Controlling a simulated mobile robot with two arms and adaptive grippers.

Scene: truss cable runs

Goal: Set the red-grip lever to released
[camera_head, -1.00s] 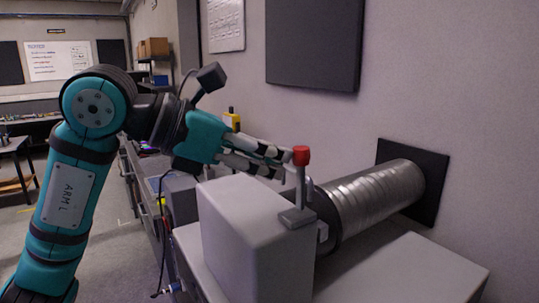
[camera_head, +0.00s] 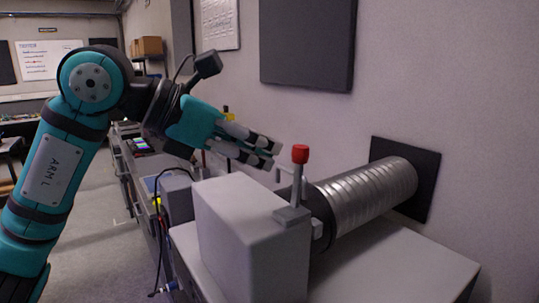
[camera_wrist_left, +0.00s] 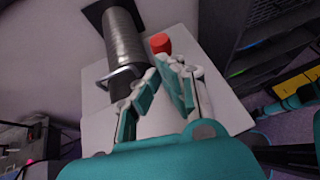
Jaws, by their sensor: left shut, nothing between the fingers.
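The lever has a red grip (camera_head: 300,153) on a grey stem (camera_head: 297,184). It stands nearly upright, leaning slightly right, from a small grey base (camera_head: 291,215) on the edge of a light grey box (camera_head: 232,232). My left gripper (camera_head: 276,155) is shut and empty, just left of the red grip with a small gap showing in the head view. In the left wrist view the red grip (camera_wrist_left: 160,43) shows beyond the fingertips (camera_wrist_left: 166,66); the stem is mostly hidden by the fingers. My right gripper is not in view.
A ribbed metal duct (camera_head: 370,192) runs from behind the lever to a black wall plate (camera_head: 421,175). A dark panel (camera_head: 308,42) hangs on the wall above. The bench top (camera_head: 400,262) right of the box is clear.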

